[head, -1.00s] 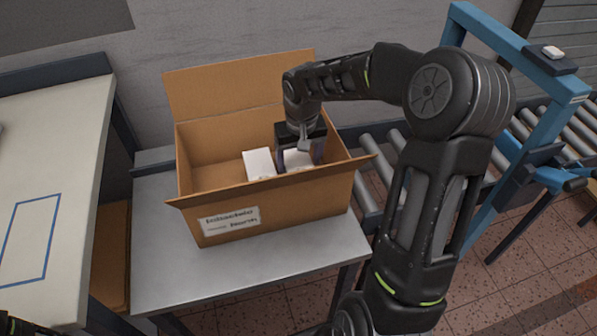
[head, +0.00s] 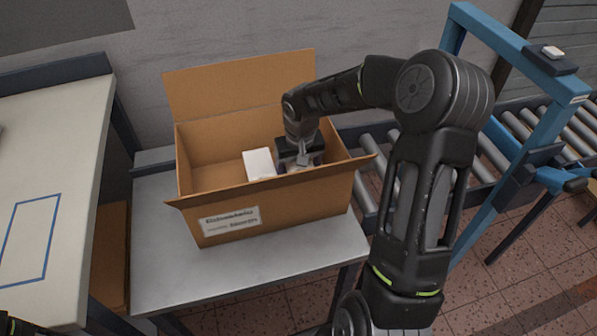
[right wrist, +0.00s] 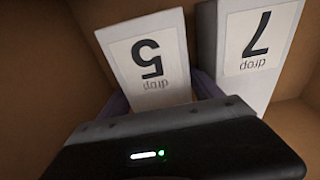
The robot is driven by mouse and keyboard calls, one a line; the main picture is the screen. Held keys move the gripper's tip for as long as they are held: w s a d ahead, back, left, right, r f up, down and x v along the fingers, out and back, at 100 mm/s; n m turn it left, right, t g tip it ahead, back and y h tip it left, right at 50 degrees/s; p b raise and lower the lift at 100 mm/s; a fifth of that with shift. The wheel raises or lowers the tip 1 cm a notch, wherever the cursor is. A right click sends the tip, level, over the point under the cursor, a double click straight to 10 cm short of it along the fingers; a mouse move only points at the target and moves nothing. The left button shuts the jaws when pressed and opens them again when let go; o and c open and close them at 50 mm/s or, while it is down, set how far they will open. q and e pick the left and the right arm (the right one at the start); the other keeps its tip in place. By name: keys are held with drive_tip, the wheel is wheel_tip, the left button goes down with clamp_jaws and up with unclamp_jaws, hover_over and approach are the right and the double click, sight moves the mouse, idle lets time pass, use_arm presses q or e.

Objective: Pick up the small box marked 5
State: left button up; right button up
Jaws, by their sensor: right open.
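The small white box marked 5 (right wrist: 150,62) stands in the carton, its printed top upside down in the right wrist view. My right gripper (right wrist: 160,95) is open, with one finger on each side of this box. In the head view the right gripper (head: 299,163) is down inside the carton at its right part and hides most of the box marked 5. I cannot tell whether the fingers touch the box. My left gripper is not in view.
A white box marked 7 (right wrist: 258,45) stands close beside the right-hand finger; it also shows in the head view (head: 258,163). The open carton (head: 285,200) stands on a grey table (head: 150,265). Its left part is empty. A roller conveyor (head: 490,150) runs behind at right.

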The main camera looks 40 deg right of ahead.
drive_tip(key=shift+c, duration=0.3)
drive_tip(key=c, duration=1.3)
drive_tip(key=shift+o, duration=0.2)
wheel_tip(320, 180, up, 10)
drive_tip(key=shift+r+p, duration=0.1)
drive_tip(key=shift+p, duration=0.2)
